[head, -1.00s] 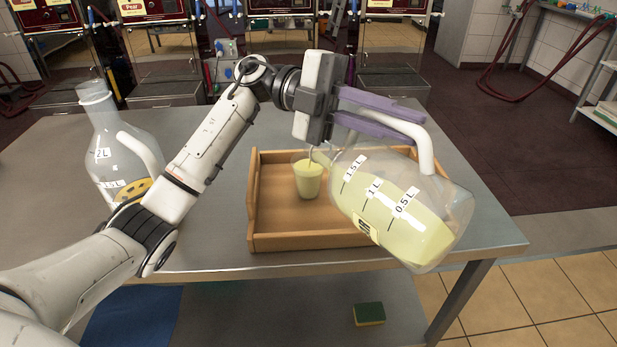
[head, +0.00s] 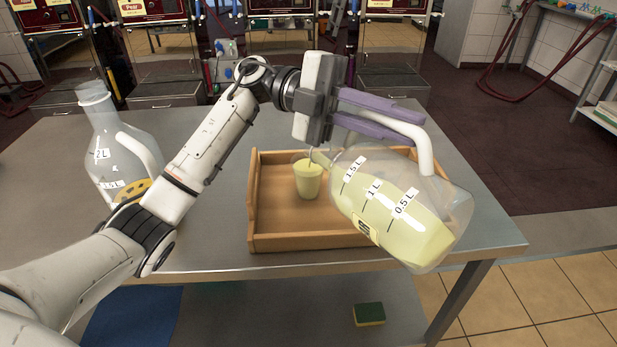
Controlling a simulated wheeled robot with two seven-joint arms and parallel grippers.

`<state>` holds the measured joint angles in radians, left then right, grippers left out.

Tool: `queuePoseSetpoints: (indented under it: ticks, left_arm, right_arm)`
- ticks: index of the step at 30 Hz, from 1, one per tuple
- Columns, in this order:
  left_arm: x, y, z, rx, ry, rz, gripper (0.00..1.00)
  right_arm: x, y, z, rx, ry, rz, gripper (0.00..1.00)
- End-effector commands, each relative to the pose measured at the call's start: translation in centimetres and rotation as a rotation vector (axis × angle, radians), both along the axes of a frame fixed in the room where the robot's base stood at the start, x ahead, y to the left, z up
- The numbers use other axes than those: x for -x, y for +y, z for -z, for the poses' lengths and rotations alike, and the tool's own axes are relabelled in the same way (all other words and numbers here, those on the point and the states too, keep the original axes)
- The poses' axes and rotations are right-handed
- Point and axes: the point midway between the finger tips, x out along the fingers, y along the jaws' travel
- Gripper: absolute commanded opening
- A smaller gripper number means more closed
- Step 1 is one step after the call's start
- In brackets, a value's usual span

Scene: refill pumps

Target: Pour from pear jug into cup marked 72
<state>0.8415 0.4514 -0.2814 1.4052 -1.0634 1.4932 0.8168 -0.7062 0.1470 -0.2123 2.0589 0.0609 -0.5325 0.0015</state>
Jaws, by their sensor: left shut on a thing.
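My left gripper (head: 372,110) is shut on the white handle of a clear jug (head: 405,205). The jug is tilted far over, with its mouth to the left, and holds pale yellow-green liquid. Its labels read 1.5 L, 1 L and 0.5 L. A yellow label on its underside is too small to read. A small cup (head: 308,182) stands upright in the wooden tray, just below the jug's mouth, and looks nearly full of the same pale liquid. No number on the cup can be read. My right gripper is out of view.
The wooden tray (head: 287,242) sits on the grey metal table (head: 215,240). Another clear jug (head: 112,150) stands upright at the left, partly behind my left arm. Dispensing machines line the back. A green-yellow sponge (head: 369,314) lies on the shelf below.

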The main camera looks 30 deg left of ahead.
Motion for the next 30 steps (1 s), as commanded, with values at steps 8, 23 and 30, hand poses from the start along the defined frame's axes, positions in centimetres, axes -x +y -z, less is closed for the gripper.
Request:
queuePoseSetpoints:
  ticks: [8,23,30]
  left_arm:
    - [0.1,0.1,-0.3,0.006,0.000,0.000,0.00]
    - [0.5,-0.9,1.1,-0.075,-0.043,-0.003,0.00]
    - [0.5,-0.8,1.1,-0.074,-0.042,-0.002,0.00]
  right_arm:
    - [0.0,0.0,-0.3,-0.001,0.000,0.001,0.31]
    - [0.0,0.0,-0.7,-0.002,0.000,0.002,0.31]
    - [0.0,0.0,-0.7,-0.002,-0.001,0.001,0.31]
